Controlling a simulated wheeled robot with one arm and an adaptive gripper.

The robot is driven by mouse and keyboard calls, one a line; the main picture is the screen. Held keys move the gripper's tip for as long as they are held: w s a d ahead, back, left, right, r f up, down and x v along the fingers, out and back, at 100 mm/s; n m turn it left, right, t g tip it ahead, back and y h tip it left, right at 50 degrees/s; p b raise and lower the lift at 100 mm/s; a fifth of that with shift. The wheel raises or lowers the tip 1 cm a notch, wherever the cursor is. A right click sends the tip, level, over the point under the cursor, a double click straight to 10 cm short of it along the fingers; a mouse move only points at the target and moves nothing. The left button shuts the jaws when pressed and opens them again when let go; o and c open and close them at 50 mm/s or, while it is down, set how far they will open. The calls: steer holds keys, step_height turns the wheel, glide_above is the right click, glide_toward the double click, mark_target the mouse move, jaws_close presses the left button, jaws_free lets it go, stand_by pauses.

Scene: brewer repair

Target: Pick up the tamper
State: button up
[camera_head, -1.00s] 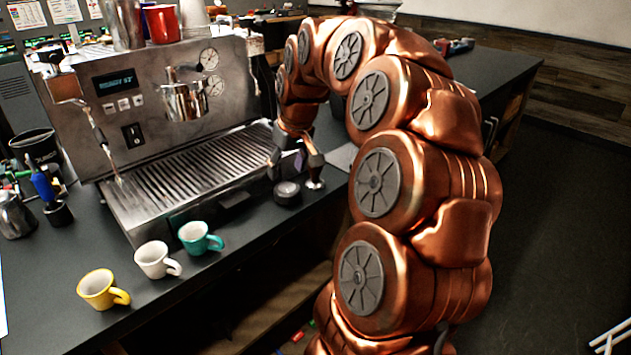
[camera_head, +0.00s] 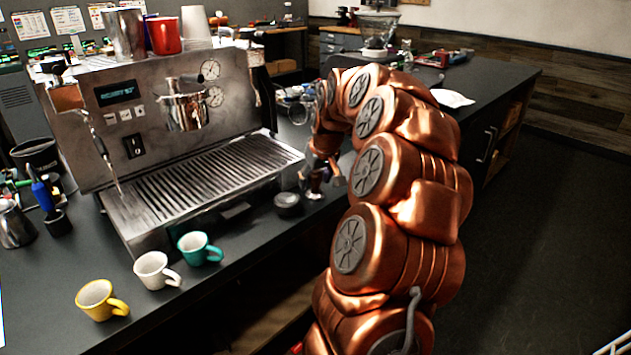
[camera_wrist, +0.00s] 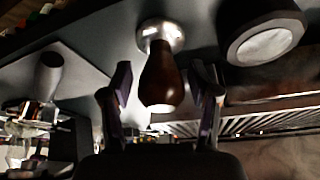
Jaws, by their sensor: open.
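The tamper has a dark brown wooden handle (camera_wrist: 158,82) and a round silver base, seen in the wrist view. In the head view its silver base (camera_head: 313,193) shows on the counter near the front edge, right of the espresso machine, and my gripper partly hides the rest. My gripper (camera_wrist: 163,78) is open, with one finger on each side of the handle in the wrist view. A gap shows between the handle and each finger. In the head view my gripper (camera_head: 320,178) is low over the counter at the tamper.
A round black tool (camera_head: 288,204) stands close left of the tamper; it also shows in the wrist view (camera_wrist: 264,38). The espresso machine (camera_head: 150,125) is further left. Yellow (camera_head: 98,299), white (camera_head: 153,270) and teal (camera_head: 197,248) cups stand at the front left.

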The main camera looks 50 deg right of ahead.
steer(key=shift+x, duration=0.95)
jaws_close()
